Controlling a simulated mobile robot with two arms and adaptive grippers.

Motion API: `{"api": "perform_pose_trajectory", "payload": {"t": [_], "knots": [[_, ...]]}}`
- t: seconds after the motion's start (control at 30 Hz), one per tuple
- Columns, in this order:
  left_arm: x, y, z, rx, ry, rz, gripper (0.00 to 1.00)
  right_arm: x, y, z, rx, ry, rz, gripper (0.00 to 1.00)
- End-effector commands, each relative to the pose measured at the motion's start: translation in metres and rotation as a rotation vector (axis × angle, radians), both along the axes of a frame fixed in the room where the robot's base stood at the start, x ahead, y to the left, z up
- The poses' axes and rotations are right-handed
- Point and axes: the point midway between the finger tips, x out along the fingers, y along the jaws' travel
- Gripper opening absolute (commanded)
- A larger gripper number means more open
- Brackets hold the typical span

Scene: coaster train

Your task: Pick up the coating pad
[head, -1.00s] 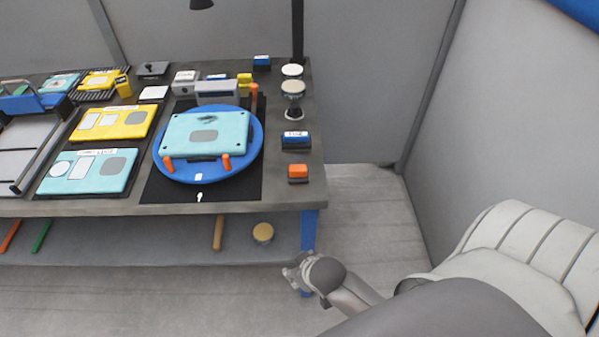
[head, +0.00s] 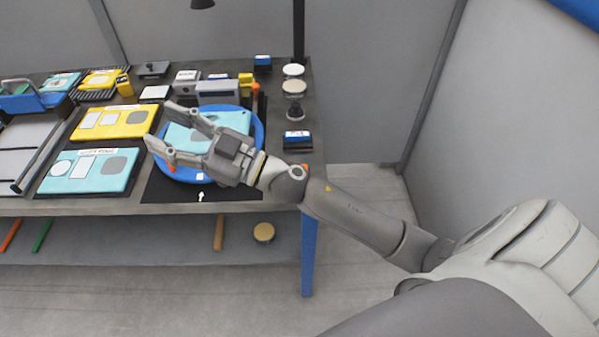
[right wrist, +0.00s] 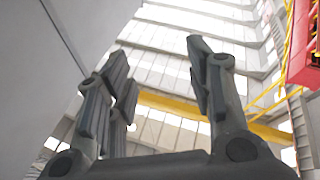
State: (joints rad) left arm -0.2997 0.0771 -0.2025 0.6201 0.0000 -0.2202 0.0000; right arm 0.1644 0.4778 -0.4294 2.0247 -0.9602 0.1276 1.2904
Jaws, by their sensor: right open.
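I cannot tell for sure which item is the coating pad. A round beige-topped pad (head: 294,87) on a dark stand and a round white-topped one (head: 293,70) are at the table's right side. A blue block (head: 296,136) with a white label sits nearer the front. An orange block (head: 306,167) is mostly hidden behind my right arm. My right gripper (head: 161,124) is open and empty, above the turntable and left of these items. Its spread fingers also show in the right wrist view (right wrist: 158,75), with nothing between them. My left gripper is not in view.
A light blue panel (head: 180,140) lies on the blue turntable (head: 258,128), partly covered by my right gripper. A yellow panel (head: 130,118) and another light blue panel (head: 58,184) lie to the left. A thin dark post (head: 299,35) stands at the back right.

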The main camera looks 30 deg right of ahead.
Motion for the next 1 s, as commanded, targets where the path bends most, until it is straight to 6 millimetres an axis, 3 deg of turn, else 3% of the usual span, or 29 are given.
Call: {"api": "perform_pose_trajectory", "payload": {"t": [0.1,0.2,0.37,0.47,0.63,0.8,0.9,1.0], "knots": [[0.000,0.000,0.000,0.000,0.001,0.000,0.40,-0.012,0.032,-0.005,-0.146,-0.025,0.227,0.48],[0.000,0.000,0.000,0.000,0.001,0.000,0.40,-0.022,0.045,-0.027,-0.300,0.018,0.390,0.48],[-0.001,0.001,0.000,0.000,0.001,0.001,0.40,-0.027,0.034,-0.079,-0.593,0.200,0.564,0.48],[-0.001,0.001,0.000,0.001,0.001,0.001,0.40,-0.023,0.003,-0.112,-0.785,0.376,0.596,0.48],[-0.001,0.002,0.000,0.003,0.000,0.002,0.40,-0.011,-0.086,-0.151,-1.082,0.756,0.501,0.48],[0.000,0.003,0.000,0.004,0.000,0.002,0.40,-0.006,-0.183,-0.155,-1.256,1.120,0.272,0.48],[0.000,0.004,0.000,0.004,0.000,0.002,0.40,-0.007,-0.224,-0.147,-1.298,1.269,0.144,0.48],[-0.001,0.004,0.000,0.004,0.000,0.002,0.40,-0.010,-0.249,-0.142,-1.317,1.364,0.056,0.48]]}}
